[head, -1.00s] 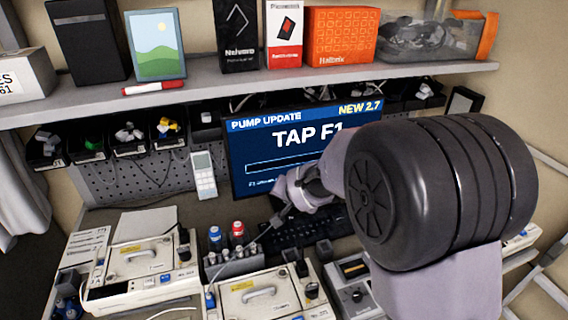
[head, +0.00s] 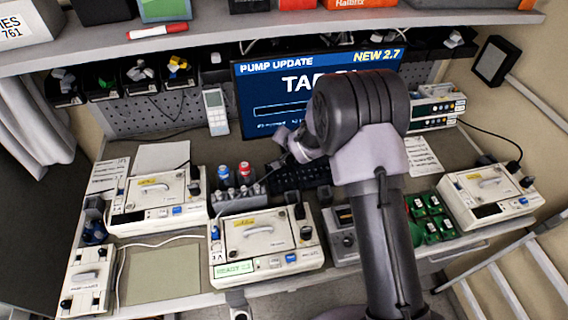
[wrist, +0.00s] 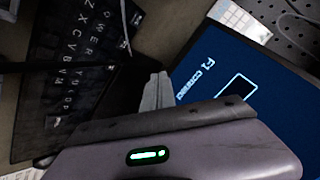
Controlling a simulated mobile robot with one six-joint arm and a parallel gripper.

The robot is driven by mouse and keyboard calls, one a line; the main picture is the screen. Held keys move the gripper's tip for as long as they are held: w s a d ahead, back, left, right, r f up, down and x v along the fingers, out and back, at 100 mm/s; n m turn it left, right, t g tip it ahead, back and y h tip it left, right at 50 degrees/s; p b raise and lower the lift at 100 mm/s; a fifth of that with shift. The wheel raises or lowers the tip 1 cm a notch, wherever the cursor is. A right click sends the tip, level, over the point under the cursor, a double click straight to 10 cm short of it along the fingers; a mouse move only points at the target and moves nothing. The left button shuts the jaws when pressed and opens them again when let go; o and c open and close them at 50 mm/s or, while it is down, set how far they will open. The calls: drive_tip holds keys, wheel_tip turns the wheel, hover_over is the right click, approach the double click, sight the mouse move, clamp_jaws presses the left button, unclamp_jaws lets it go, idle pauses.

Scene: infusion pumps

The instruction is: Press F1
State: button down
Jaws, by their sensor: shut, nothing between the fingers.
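The black keyboard (head: 300,176) lies on the desk under the monitor (head: 262,97), partly hidden by my arm in the head view. In the wrist view the keyboard (wrist: 75,65) fills the left side, turned sideways, with white letters. I cannot make out the F1 key; the side nearest the screen is dark and partly behind my gripper. My gripper (wrist: 155,88) is shut and empty, its fingers seen between keyboard and screen. The monitor reads "PUMP UPDATE", "NEW 2.7" and a partly covered "TAP F1". In the wrist view the screen (wrist: 215,85) shows an F1 line.
Infusion pumps (head: 157,197) stand left of the keyboard, in front of it (head: 265,243) and at the right (head: 492,194). A rack with blue- and red-capped bottles (head: 236,186) stands close left of the keyboard. Green items (head: 428,220) lie right of my arm. A shelf (head: 200,45) hangs above.

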drive_tip(key=b, duration=0.5)
hover_over(285, 166)
wheel_tip(285, 166, down, 8)
drive_tip(key=shift+a+r, duration=0.1)
idle(1.6)
drive_tip(key=shift+f+b, duration=0.45)
drive_tip(key=shift+b, duration=0.15)
drive_tip(key=shift+f+b, duration=0.4)
drive_tip(key=shift+r, duration=0.15)
idle(0.5)
drive_tip(key=shift+r+p, duration=0.45)
drive_tip(key=shift+r, duration=0.25)
drive_tip(key=shift+r+p, duration=1.7)
drive_tip(key=shift+r, duration=0.8)
